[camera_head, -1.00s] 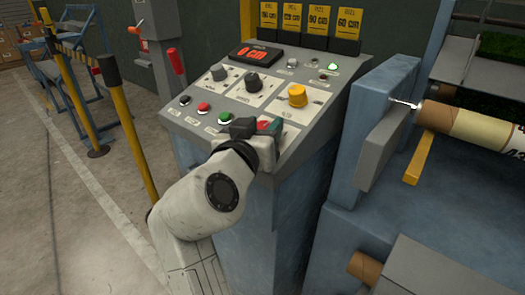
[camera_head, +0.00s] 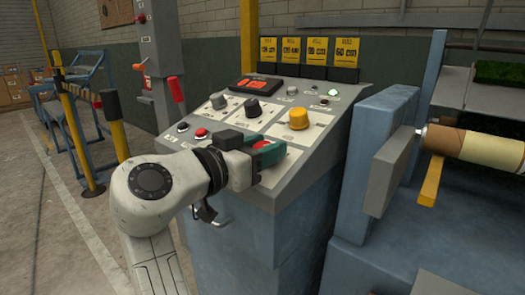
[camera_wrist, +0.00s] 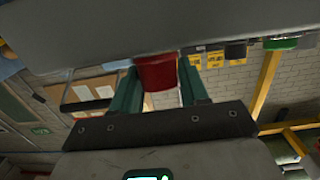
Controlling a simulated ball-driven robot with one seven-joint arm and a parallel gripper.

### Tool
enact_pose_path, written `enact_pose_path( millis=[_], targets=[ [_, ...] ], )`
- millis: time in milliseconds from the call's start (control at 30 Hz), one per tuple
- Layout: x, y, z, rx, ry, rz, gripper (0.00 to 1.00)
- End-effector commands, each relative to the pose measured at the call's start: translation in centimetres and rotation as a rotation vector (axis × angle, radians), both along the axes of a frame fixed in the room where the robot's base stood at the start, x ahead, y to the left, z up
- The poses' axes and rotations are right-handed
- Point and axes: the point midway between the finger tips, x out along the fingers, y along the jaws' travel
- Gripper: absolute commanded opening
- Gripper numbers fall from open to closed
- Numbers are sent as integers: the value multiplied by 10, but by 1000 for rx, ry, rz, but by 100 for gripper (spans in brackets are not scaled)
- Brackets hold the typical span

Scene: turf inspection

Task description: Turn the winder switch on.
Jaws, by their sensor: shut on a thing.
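The sloped control panel (camera_head: 318,134) stands in the middle of the head view. My gripper (camera_head: 268,150) is at the panel's lower front edge, with its green fingers around a small red knob (camera_head: 261,144). The wrist view shows the red knob (camera_wrist: 158,72) between the two green fingers (camera_wrist: 127,92), which are shut on it. The knob stands out from the panel face. I take it for the winder switch, but its label is hidden or too small to read. My gripper also hides part of the panel's front row.
Close by are a red button (camera_head: 201,133), grey and black knobs (camera_head: 252,108) and a yellow knob (camera_head: 298,119). A red-handled lever (camera_head: 176,89) and a yellow post (camera_head: 119,140) stand left. A blue machine frame (camera_head: 394,108) with a roll (camera_head: 492,150) stands right.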

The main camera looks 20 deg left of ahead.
Motion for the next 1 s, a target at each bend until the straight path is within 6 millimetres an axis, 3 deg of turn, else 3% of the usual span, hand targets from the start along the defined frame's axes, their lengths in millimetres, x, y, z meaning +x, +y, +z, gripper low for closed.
enact_pose_path(
  millis=[233, 267, 467, 767, 1000],
  targets=[
    [1, 0, -3, -1, 7, -1, 14],
    [1, 0, -3, -1, 7, -1, 45],
    [0, 0, -2, -1, 4, 0, 64],
    [-2, 1, 0, -1, 3, 2, 65],
    [-34, 13, 2, -1, 1, 5, 65]
  ],
)
